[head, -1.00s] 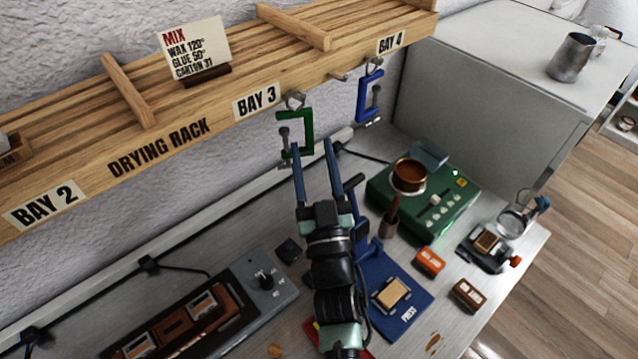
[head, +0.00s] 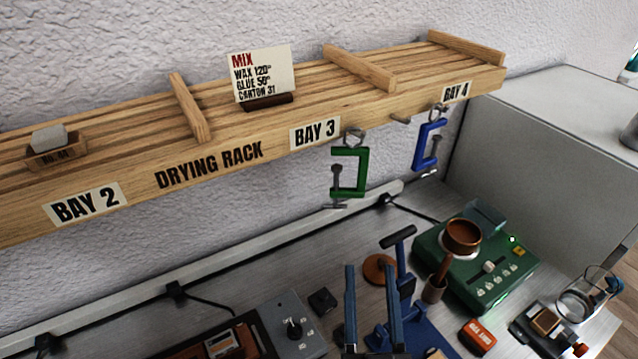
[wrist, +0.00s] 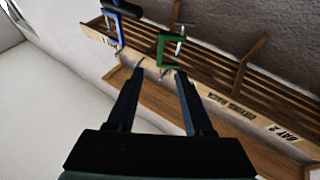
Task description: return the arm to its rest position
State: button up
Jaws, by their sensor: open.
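My gripper (head: 371,305) is at the bottom of the head view, over the workbench in front of the blue press. Its two dark fingers are apart, with nothing between them. In the wrist view my gripper (wrist: 158,95) also shows open and empty, pointing toward the drying rack. The green clamp (head: 350,172) hangs from the rack's front edge under BAY 3, beyond the fingers and apart from them. It also shows in the wrist view (wrist: 162,52). Most of my arm is out of the head view.
The wooden drying rack (head: 270,135) runs along the wall with a MIX card (head: 262,75). A blue clamp (head: 429,145) hangs near BAY 4. The green machine (head: 475,275) with a copper pot (head: 463,236) stands right of my gripper. A grey control box (head: 293,325) is left of it.

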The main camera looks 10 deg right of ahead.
jog(key=w+a+r+t, duration=0.1)
jog(key=w+a+r, duration=0.15)
jog(key=r, duration=0.85)
jog(key=w+a+r+t, duration=0.1)
jog(key=w+a+r, duration=0.15)
jog(key=r, duration=0.75)
jog(key=s+a+r+t+y, duration=0.1)
jog(key=s+a+r, duration=0.1)
jog(key=r, duration=0.5)
jog(key=s+a+r+n+t+y, duration=0.1)
jog(key=s+a+r, duration=0.1)
jog(key=r, duration=0.5)
jog(key=s+a+r+n+t+y, duration=0.1)
jog(key=s+a+r+y, duration=0.1)
jog(key=r, duration=0.5)
jog(key=shift+s+a+r, duration=0.35)
jog(key=shift+s+a, duration=0.25)
jog(key=shift+s, duration=0.15)
